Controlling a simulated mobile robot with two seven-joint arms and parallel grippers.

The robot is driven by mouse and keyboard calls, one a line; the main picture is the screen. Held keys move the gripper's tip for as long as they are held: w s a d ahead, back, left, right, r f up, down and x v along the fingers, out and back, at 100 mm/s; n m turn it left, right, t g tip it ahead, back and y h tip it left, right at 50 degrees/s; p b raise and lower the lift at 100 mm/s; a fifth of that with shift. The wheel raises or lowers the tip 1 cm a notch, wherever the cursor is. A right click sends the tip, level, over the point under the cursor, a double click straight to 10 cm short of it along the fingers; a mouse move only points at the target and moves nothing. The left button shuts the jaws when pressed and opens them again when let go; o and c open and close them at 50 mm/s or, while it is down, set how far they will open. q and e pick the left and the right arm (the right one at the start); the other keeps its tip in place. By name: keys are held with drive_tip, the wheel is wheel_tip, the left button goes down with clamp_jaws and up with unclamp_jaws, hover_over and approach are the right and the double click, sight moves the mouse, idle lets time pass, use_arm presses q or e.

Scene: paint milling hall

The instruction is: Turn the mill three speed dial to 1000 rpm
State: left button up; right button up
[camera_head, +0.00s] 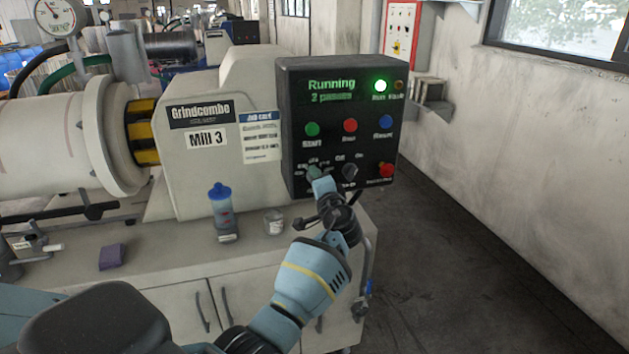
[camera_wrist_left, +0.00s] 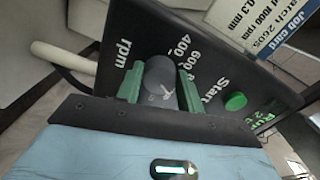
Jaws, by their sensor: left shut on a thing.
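The black control panel (camera_head: 330,82) of mill 3 (camera_head: 207,139) reads "Running" and "2 passes", with a green lamp lit. My left gripper (camera_head: 319,181) is at the panel's lower left, in front of the speed dial, which it mostly hides in the head view. In the left wrist view, the green fingers of my left gripper (camera_wrist_left: 160,86) are shut on the grey speed dial (camera_wrist_left: 160,75), one on each side. Scale marks "rpm", "400" and "600" show around it; higher ones are hidden. I cannot tell which speed the dial points at. My right gripper is not in view.
A separate off/on knob (camera_head: 349,173) and a red button (camera_head: 386,169) sit right of the dial. Start, stop and reset buttons are above. The job card (camera_head: 261,137) shows 1000 rpm in the wrist view. A blue-capped bottle (camera_head: 222,208) and a small jar (camera_head: 274,222) stand below.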

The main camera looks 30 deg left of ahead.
use_arm(q)
drive_tip(key=shift+m+p, duration=0.3)
drive_tip(key=shift+m, duration=0.8)
drive_tip(key=o, duration=1)
drive_tip(key=v, duration=0.7)
drive_tip(key=shift+s+d, duration=0.25)
drive_tip(key=shift+d, duration=0.05)
drive_tip(key=shift+f, duration=0.1)
